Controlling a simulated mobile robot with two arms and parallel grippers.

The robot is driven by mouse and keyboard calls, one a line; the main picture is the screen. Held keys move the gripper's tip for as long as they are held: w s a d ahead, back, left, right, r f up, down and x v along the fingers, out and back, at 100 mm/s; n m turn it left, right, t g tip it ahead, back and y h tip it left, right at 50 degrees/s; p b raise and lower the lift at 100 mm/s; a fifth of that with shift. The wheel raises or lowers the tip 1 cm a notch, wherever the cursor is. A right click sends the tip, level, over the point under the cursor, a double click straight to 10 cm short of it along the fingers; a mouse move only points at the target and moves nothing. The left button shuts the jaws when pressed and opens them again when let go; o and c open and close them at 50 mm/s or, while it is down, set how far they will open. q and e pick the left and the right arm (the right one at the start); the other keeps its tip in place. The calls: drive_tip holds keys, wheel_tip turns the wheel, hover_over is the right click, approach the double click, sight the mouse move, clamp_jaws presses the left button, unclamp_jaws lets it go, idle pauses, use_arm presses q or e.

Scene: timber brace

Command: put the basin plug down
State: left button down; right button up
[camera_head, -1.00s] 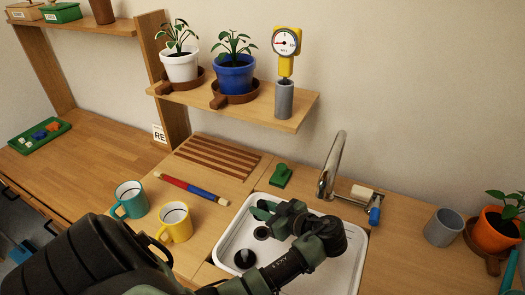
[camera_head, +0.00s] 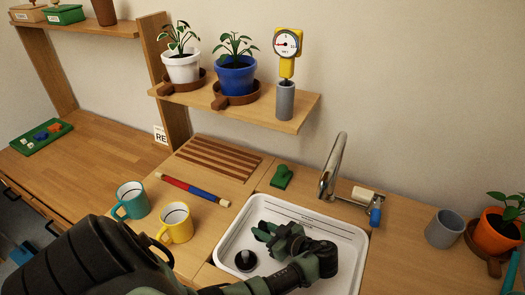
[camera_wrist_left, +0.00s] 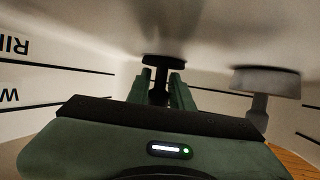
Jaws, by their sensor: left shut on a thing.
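The basin plug (camera_wrist_left: 158,72), a dark disc on a dark stem, is between the fingers of my left gripper (camera_wrist_left: 160,95) in the left wrist view. My left gripper (camera_head: 259,232) is shut on the stem and is low inside the white basin (camera_head: 222,241). In the head view the gripper and arm hide the held plug. A black round piece with a pale knob (camera_head: 246,261) is in the basin beside the gripper. A grey disc-and-stem shape (camera_wrist_left: 265,80) shows right of the held plug in the wrist view. My right gripper is not in view.
The tap (camera_head: 334,165) rises behind the basin, with a sponge and blue item (camera_head: 370,207) to its right. A yellow mug (camera_head: 175,223) and teal mug (camera_head: 131,200) stand left of the basin. A grey cup (camera_head: 444,228) stands on the right counter.

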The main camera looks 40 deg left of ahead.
use_arm(q)
drive_tip(key=c, duration=1.2)
unclamp_jaws()
drive_tip(key=shift+f, duration=0.1)
drive_tip(key=shift+c, duration=0.2)
drive_tip(key=shift+r, duration=0.25)
drive_tip(key=b+v, duration=0.1)
drive_tip(key=v, duration=0.6)
drive_tip(key=shift+d, duration=0.3)
